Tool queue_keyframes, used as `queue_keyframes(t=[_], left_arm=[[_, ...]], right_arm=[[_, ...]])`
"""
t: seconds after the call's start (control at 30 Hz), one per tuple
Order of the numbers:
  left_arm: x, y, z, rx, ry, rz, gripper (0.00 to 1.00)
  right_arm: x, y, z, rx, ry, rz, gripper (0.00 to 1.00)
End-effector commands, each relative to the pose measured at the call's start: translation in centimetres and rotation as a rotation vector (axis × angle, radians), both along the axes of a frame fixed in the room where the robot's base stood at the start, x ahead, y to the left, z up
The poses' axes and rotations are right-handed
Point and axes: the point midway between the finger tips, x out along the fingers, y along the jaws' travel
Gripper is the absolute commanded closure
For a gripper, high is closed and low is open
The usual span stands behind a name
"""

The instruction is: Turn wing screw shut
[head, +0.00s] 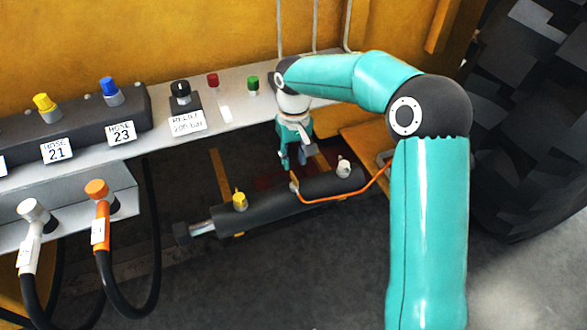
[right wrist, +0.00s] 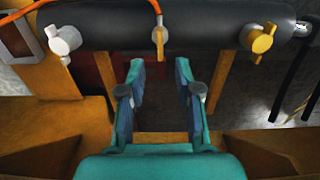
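A small middle fitting (head: 294,187) sits where an orange line ends. The right wrist view shows the yellow screw (right wrist: 263,42) at right, the whitish one (right wrist: 64,41) at left and the middle fitting (right wrist: 159,38) between them. My right gripper (head: 293,164) is just behind the cylinder near the middle fitting. Its fingers (right wrist: 159,76) are apart and empty, short of that fitting. My left gripper is not in view.
The orange line (head: 345,197) arcs along the cylinder's front. A grey shelf (head: 225,110) above it bears knobs and a relief label (head: 187,123). Hoses with white (head: 33,211) and orange (head: 97,189) ends stand at left. A big tyre (head: 530,110) fills the right.

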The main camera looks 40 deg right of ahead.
Motion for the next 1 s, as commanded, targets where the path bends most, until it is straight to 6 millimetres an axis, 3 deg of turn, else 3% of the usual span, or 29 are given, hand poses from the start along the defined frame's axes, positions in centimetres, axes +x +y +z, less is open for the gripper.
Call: queue_keyframes(t=[0.1,0.33,1.0], left_arm=[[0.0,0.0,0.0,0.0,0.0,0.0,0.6],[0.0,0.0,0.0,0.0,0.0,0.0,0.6],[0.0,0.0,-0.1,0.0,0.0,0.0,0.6]], right_arm=[[0.2,0.0,2.5,-0.001,-0.004,0.0,0.67],[0.2,0.0,5.1,0.0,0.002,0.0,0.67],[0.1,0.0,5.6,0.001,0.003,0.0,0.67]])
